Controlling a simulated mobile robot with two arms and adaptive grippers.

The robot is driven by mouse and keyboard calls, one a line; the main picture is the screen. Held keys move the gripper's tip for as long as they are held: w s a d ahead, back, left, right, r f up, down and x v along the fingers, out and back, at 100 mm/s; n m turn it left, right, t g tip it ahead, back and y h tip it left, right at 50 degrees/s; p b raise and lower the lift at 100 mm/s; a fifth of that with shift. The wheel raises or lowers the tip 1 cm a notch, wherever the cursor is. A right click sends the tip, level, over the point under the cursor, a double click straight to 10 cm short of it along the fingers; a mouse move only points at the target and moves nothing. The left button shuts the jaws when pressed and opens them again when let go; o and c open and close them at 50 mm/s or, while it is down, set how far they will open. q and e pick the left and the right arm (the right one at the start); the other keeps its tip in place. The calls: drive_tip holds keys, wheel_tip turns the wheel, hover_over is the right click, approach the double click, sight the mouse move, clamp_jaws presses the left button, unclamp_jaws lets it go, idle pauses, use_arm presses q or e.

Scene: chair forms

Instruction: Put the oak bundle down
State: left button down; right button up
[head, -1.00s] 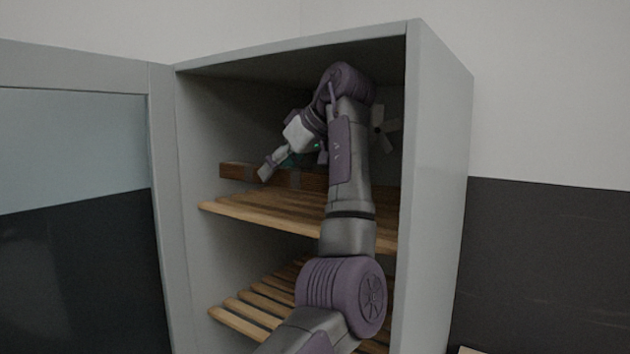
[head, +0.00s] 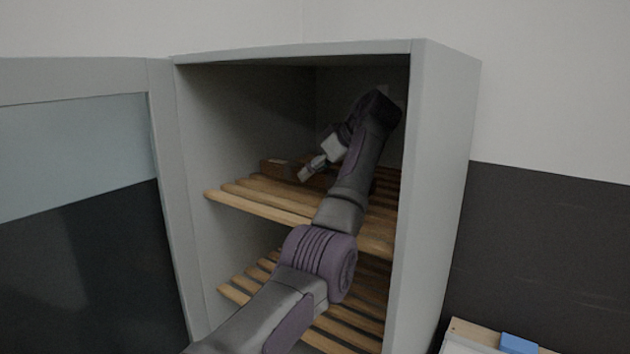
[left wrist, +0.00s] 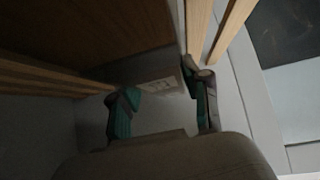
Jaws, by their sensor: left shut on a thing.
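The oak bundle (head: 276,169) is a long brown wooden block inside the grey cabinet, at the upper slatted shelf (head: 258,206). In the head view its left end shows, and my arm hides much of the rest. My left gripper (head: 305,174) reaches in from the front and is shut on the bundle. In the left wrist view the two green-grey fingertips (left wrist: 164,92) flank a pale label, and the bundle's dark brown face (left wrist: 90,28) fills the upper left. The bundle is at or very near the slats; I cannot tell whether it touches. My right gripper is out of view.
The cabinet's right side wall (head: 436,190) stands close to my left arm. The door (head: 75,190) is open at the left. A lower slatted shelf (head: 240,292) lies below. A pale board with a blue item (head: 519,344) shows at the lower right.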

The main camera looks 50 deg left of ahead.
sight(315, 185)
use_arm(q)
drive_tip(key=shift+f, duration=0.3)
wheel_tip(315, 185, down, 2)
drive_tip(key=p, duration=0.2)
drive_tip(key=shift+w+f+p, duration=0.1)
drive_tip(key=shift+f+p, duration=0.05)
drive_tip(key=shift+p, duration=0.15)
drive_tip(key=shift+w+f, duration=0.1)
drive_tip(key=shift+f, duration=0.2)
drive_tip(key=shift+f, duration=0.1)
drive_tip(key=shift+f, duration=0.1)
drive_tip(key=c, duration=0.5)
unclamp_jaws()
drive_tip(key=shift+c, duration=0.2)
